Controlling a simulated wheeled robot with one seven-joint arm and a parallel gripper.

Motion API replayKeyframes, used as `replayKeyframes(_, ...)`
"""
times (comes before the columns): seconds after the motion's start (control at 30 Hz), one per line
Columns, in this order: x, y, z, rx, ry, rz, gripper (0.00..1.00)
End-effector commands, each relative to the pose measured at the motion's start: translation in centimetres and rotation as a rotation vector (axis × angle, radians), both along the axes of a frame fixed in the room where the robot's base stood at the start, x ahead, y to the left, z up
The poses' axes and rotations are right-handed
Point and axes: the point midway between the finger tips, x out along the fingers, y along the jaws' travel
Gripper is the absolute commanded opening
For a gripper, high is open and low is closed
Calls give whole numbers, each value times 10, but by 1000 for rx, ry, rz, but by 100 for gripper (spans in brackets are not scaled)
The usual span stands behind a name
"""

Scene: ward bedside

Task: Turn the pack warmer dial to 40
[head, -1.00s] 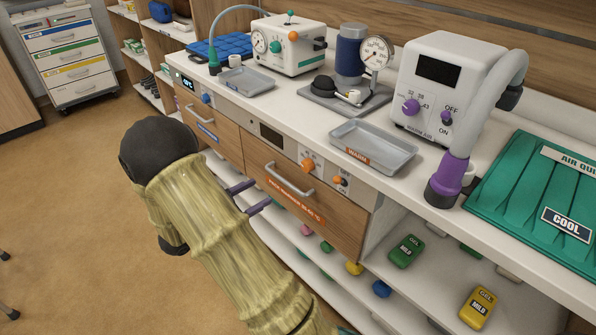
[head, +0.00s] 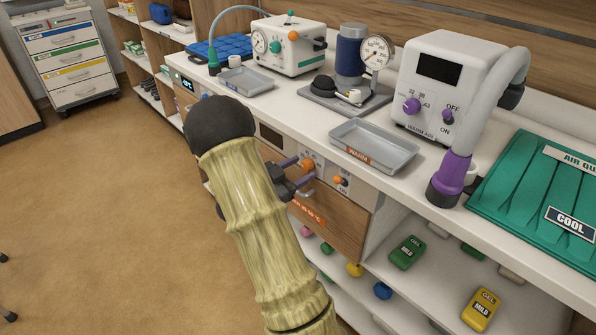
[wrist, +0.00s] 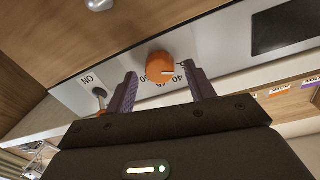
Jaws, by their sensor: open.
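The pack warmer dial is an orange knob (wrist: 158,65) on the pale panel, with a pale pointer mark toward its right side in the wrist view. Printed numbers, including 40 and 50, sit below it there; which one the pointer meets is hard to tell. In the head view the dial (head: 308,164) is partly hidden by my gripper (head: 299,171). My gripper is open, its purple fingers on either side of the dial in the wrist view. A gap shows between each finger and the knob, and I see no contact.
A smaller orange-tipped switch (head: 338,180), marked ON in the wrist view, is right of the dial. The wooden drawer (head: 345,232) with an orange label and the grey WARM tray (head: 375,147) are close by. A warm-air unit (head: 447,85) with a hose stands on the counter.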

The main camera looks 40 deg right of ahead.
Motion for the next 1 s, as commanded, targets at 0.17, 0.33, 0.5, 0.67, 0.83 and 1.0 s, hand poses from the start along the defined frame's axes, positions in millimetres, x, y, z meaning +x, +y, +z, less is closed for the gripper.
replayKeyframes(0.17,0,0,0,0,0,0,54)
replayKeyframes(0.33,0,0,0,0,-1,0,27)
replayKeyframes(0.5,0,0,0,0,-1,0,9)
replayKeyframes(0.67,0,0,0,1,-11,0,10)
replayKeyframes(0.83,0,1,-1,4,-51,0,10)
replayKeyframes(1.0,0,1,-2,12,-134,0,10)
